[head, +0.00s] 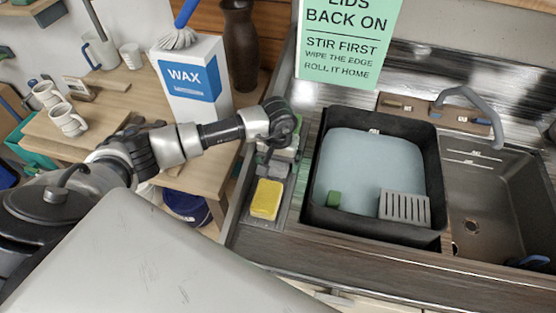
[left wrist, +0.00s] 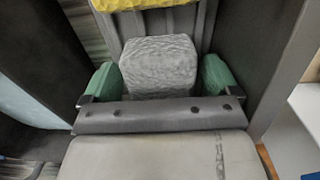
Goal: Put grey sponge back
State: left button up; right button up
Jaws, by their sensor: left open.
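The grey sponge (left wrist: 158,66) shows in the left wrist view, a rough pale block lying in a slot of the dark sponge tray (left wrist: 198,20). My left gripper (head: 278,155) is over the tray, left of the sink in the head view. Its green-padded fingers stand open on either side of the grey sponge, and the sponge is between them. I cannot tell whether the pads touch it. In the head view the gripper largely hides the grey sponge. The yellow sponge (head: 267,199) lies in the near slot of the tray. My right gripper is not in view.
A black tub (head: 437,160) with pale blue liquid stands right of the tray, with a grey slotted piece (head: 404,208) and a green block (head: 334,199) in it. The sink basin (head: 488,205) is further right. A wax box (head: 192,80) and mugs (head: 67,119) stand on the wooden table (head: 125,85).

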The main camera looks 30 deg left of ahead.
pick_arm(q)
jog(key=shift+r, duration=0.4)
notch_tip(320, 180, up, 12)
jog(key=b, duration=0.3)
jog(key=shift+f+b, duration=0.2)
jog(key=shift+b, duration=0.2)
jog(key=shift+s+f, duration=0.1)
